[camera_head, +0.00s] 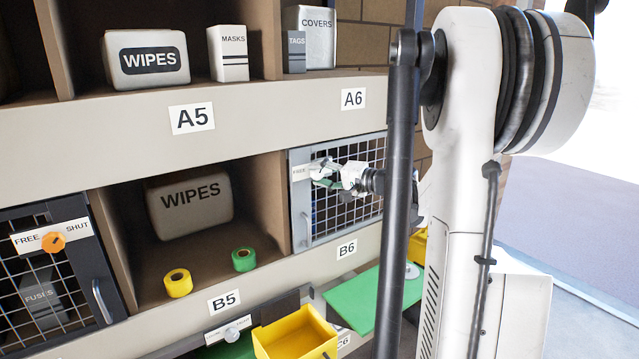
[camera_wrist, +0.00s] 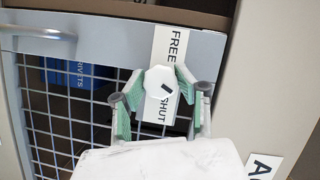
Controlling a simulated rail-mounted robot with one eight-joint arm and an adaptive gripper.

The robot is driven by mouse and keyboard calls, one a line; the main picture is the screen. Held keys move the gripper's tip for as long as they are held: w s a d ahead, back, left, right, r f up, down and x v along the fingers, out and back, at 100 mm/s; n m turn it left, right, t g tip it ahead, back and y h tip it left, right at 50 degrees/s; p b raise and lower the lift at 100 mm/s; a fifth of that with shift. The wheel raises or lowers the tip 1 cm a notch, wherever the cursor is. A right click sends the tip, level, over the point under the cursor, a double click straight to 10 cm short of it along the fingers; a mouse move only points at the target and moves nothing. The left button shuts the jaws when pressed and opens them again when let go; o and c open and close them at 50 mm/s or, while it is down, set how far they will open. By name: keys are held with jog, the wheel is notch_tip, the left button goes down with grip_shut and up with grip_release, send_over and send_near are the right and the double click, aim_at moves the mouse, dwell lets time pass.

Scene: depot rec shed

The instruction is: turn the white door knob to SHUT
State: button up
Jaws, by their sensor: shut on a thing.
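The white door knob (camera_wrist: 155,78) is on the grey mesh door (camera_head: 302,215) above the B6 tag. It sits on a label plate (camera_wrist: 172,42) with FREE at the upper end and SHUT at the lower end in the wrist view. The knob's dark mark lies at its lower right in that view, slanted, on the side nearer SHUT. My gripper (camera_wrist: 158,84) is shut on the knob, with a green-padded finger on either side. In the head view my gripper (camera_head: 332,176) covers the knob and much of its plate.
The mesh door looks closed, with a bar handle (camera_wrist: 38,32) and a blue RIVETS box (camera_wrist: 70,78) behind it. An orange knob (camera_head: 53,241) is on the dark left door. Another white knob (camera_head: 231,334) is below B5. A yellow bin (camera_head: 297,337) stands below.

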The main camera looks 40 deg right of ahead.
jog(key=shift+m+t+y+b, duration=0.3)
jog(key=shift+m+t+b, duration=0.3)
jog(key=shift+m+b, duration=0.6)
jog(key=shift+m, duration=0.4)
jog(key=o, duration=1.2)
jog(key=shift+c, duration=0.2)
jog(key=shift+s, duration=0.15)
jog(key=v, duration=1.1)
jog(key=shift+s, duration=0.4)
jog(key=shift+d, duration=0.15)
